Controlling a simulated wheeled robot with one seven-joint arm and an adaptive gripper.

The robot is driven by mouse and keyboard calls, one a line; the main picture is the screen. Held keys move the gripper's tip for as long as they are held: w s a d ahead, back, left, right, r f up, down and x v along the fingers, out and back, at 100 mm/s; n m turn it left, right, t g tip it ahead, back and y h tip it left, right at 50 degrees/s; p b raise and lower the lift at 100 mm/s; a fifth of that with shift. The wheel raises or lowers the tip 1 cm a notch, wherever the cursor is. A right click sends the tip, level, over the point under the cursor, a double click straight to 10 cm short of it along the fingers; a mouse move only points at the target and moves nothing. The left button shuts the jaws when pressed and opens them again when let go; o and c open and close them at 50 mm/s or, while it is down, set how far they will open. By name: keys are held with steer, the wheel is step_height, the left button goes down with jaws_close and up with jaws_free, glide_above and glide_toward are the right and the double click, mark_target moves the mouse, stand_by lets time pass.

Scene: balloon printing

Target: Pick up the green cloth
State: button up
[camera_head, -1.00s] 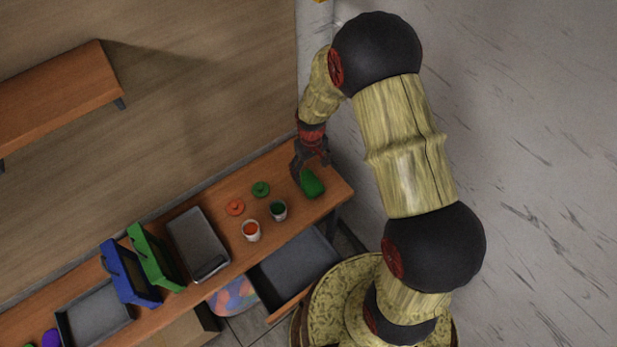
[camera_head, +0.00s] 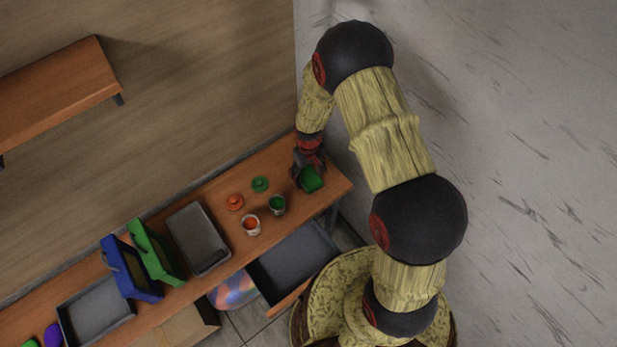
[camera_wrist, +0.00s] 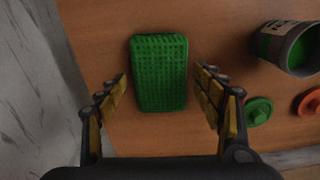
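The green cloth (camera_wrist: 160,73) lies flat on the wooden table near its right end. It looks like a thick, textured rectangular pad in the wrist view. It also shows in the head view (camera_head: 312,180), partly hidden by my gripper. My gripper (camera_wrist: 165,92) is open, with one finger on each side of the cloth and a gap between each finger and the cloth. In the head view my gripper (camera_head: 309,178) is over the cloth at the table's right end. I cannot tell its exact height above the table.
A cup of green paint (camera_head: 277,204), a cup of orange paint (camera_head: 251,224), a green lid (camera_head: 260,184) and an orange lid (camera_head: 235,202) stand left of the cloth. A grey tray (camera_head: 197,240) and blue (camera_head: 130,267) and green frames (camera_head: 155,252) are further left. A drawer (camera_head: 292,262) is open below.

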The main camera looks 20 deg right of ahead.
steer(key=c, duration=0.9)
steer(key=shift+o, duration=0.2)
steer(key=shift+r, duration=0.15)
